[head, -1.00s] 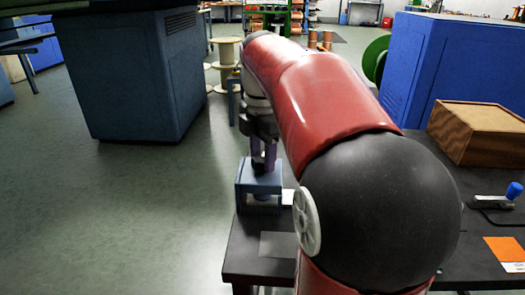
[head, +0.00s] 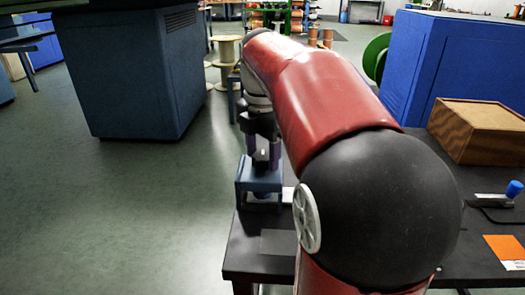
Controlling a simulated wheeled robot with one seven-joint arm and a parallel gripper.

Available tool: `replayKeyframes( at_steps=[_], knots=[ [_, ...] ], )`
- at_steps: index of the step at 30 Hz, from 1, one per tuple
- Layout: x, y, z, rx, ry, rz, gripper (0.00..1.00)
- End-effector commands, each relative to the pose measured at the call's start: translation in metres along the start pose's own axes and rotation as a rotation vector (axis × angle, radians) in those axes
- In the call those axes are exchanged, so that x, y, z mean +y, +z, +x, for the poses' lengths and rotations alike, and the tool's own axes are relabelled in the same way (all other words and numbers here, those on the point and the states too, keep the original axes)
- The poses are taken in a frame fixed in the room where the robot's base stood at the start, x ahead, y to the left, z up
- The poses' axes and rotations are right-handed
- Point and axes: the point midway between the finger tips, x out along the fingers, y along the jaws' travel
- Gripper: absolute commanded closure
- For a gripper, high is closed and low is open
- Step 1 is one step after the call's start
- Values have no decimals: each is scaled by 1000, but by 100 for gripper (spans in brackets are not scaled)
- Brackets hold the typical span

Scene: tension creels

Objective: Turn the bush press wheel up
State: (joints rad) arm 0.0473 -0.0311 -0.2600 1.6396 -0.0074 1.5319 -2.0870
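The bush press (head: 258,184) is a small blue-grey frame at the left end of the dark bench. My gripper (head: 262,157) points down at the top of the press, its two purple-dark fingers apart. A dark shape with a small pale mark shows between them. I cannot tell whether the fingers touch the press. No wheel can be made out on top of the press. A pale grey spoked wheel (head: 306,220) shows right of the press, in front of my arm's black joint; I cannot tell what it is fixed to.
The dark bench (head: 252,258) runs right, partly hidden by my red arm. A wooden box (head: 480,130), a blue-knobbed tool (head: 512,190) and an orange card (head: 505,248) lie on it. A large dark blue cabinet (head: 140,75) stands at left. Floor between is clear.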

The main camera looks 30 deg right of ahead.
Motion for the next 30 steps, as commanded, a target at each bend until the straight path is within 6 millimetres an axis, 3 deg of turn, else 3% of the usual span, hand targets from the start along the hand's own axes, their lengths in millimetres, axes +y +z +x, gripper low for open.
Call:
replayKeyframes(
  at_steps=[11, 24, 30],
  knots=[
    [0, 0, -2, -1, 0, 2, 36],
    [1, 1, -67, -2, 2, 3, 36],
    [0, 0, -78, 0, -1, 2, 36]
  ],
)
